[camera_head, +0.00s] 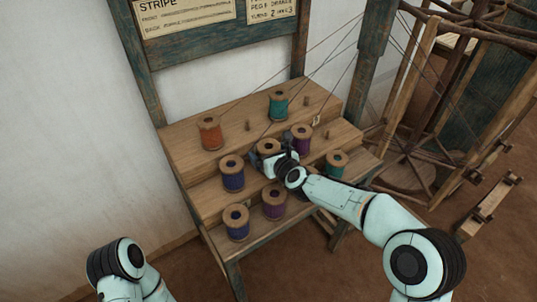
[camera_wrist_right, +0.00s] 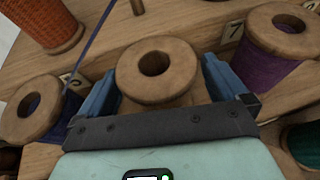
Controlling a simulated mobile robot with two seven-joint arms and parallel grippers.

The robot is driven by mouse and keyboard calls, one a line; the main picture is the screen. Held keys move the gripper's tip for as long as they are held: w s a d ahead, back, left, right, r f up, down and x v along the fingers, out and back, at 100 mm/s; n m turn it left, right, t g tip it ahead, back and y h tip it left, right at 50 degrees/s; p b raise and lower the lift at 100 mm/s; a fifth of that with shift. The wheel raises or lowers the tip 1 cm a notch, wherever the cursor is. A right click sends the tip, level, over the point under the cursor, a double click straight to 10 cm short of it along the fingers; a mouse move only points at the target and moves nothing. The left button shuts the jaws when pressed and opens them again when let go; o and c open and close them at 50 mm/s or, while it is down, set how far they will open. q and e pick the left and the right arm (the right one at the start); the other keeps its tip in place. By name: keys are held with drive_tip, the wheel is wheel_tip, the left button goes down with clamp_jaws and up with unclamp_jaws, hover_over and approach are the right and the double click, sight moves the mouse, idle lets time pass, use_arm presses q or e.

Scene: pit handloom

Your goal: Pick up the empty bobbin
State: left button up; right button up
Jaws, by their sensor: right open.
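The empty bobbin (camera_head: 268,146) is bare wood with no thread showing. It stands on the middle step of the rack, between a blue-thread bobbin and a purple-thread bobbin. In the right wrist view its round top flange with a dark hole (camera_wrist_right: 158,68) faces the camera. My right gripper (camera_wrist_right: 162,92) is open, with one blue finger on each side of the bobbin's body. I cannot tell whether the fingers touch it; its lower part is hidden by the gripper. My right gripper also shows in the head view (camera_head: 266,160). My left gripper is out of view; only part of my left arm shows.
The wooden stepped rack (camera_head: 178,133) holds several thread bobbins, including an orange one (camera_head: 210,133) and a teal one (camera_head: 278,105). A purple bobbin (camera_wrist_right: 275,45) and a blue bobbin (camera_wrist_right: 35,108) stand close beside the gripper. Threads run up from the rack.

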drive_tip(key=shift+w+a+f, duration=0.15)
drive_tip(key=shift+w+a, duration=0.05)
drive_tip(key=shift+w, duration=0.05)
drive_tip(key=shift+c, duration=0.3)
drive_tip(key=c, duration=0.9)
